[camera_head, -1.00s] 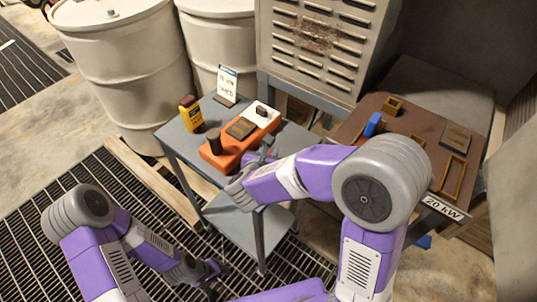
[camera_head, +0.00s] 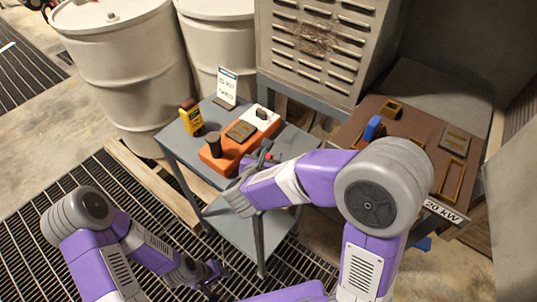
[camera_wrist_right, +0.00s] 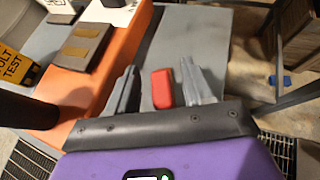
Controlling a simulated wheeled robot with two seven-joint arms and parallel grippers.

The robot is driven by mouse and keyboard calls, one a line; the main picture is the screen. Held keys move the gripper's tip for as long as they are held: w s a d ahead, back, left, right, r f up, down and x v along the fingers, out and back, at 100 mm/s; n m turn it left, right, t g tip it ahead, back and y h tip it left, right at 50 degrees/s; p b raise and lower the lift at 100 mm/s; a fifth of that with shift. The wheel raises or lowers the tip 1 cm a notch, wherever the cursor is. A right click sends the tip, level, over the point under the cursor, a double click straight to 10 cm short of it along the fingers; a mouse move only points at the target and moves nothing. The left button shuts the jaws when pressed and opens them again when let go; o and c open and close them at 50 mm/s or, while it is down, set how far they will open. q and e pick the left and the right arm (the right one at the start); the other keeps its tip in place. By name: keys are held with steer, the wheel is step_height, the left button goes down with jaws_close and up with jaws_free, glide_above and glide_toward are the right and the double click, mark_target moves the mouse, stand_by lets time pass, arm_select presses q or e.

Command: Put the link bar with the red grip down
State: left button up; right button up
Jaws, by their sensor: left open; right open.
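The red grip (camera_wrist_right: 162,88) of the link bar stands out between the two fingers of my right gripper (camera_wrist_right: 160,88), over the grey bench top (camera_wrist_right: 205,30). The fingers are apart, with a gap on each side of the grip. The bar itself is not clear to see; the gripper body may hide it. In the head view, a small spot of red (camera_head: 268,156) shows at my right gripper (camera_head: 262,157), beside the orange base (camera_head: 225,162). My left gripper (camera_head: 212,273) is low over the floor grating, away from the bench, open and empty.
The orange base carries a dark knob, a brown plate and a white block. A yellow tester (camera_head: 191,118) and a white card (camera_head: 227,85) stand behind it. At the right, a brown panel (camera_head: 410,128) holds a blue grip (camera_head: 373,128) and several frames. Drums and a louvred cabinet stand behind.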

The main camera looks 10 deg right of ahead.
steer(key=p+v, duration=0.2)
steer(key=v, duration=0.9)
